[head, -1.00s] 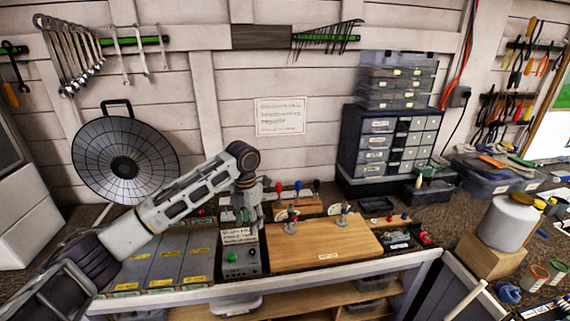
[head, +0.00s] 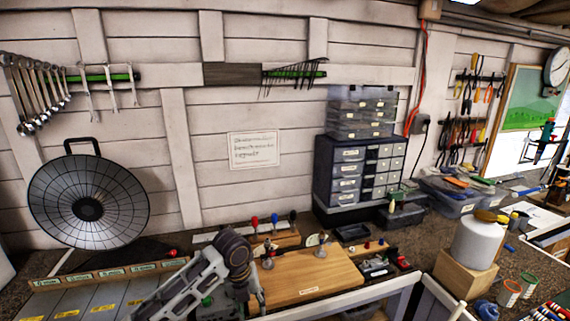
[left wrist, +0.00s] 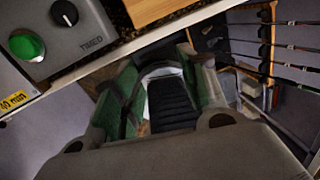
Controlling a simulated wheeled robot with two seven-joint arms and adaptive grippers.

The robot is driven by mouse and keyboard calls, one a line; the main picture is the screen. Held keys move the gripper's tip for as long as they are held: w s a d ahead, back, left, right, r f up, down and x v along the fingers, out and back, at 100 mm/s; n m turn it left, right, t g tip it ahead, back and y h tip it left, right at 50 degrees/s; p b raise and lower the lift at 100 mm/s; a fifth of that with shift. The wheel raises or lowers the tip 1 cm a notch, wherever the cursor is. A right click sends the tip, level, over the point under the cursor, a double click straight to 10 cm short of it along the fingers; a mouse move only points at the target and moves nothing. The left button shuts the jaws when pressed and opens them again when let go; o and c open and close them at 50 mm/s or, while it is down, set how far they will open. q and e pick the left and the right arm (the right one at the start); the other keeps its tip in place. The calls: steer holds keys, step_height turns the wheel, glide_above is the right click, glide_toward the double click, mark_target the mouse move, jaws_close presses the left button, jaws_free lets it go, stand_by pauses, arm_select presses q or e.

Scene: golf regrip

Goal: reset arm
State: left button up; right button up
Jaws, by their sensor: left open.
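My left arm comes in from the lower left in the head view and bends down in front of the bench. My left gripper (head: 250,290) is partly hidden below its dark joint. In the left wrist view my left gripper (left wrist: 165,88) is open, with green-padded fingers apart and nothing held between them. It points down beside the bench's front edge. The grey timer box (left wrist: 70,35) with a green knob is near it at upper left. Several golf clubs (left wrist: 270,45) lie at upper right in that view. My right gripper is not in view.
A wooden board (head: 310,276) lies on the bench right of my arm. A drawer cabinet (head: 345,172) stands behind it. A white jug (head: 478,240) stands on a wooden block (head: 465,274) at right. A round black grid dish (head: 88,200) leans on the wall at left.

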arm_select(q)
steer(key=s+d+f+n+t+h, duration=0.2)
steer(key=s+f+n, duration=0.4)
steer(key=s+n, duration=0.6)
steer(key=s+a+f+n+y, duration=0.25)
steer(key=s+a+n, duration=0.85)
steer(key=a+n, duration=0.65)
step_height(320, 180, down, 36)
steer(key=s+d+n+b, duration=0.2)
steer(key=s+d, duration=0.1)
steer(key=s+a+f+g+b, duration=0.1)
steer(key=s+a+f, duration=0.1)
steer(key=s+f, duration=0.8)
steer(key=s+a+f+y+b, duration=0.1)
steer(key=s+a+f, duration=0.1)
steer(key=s+f, duration=0.8)
steer(key=shift+s+f+g, duration=0.25)
steer(key=shift+s+g, duration=0.15)
steer(key=shift+s, duration=0.35)
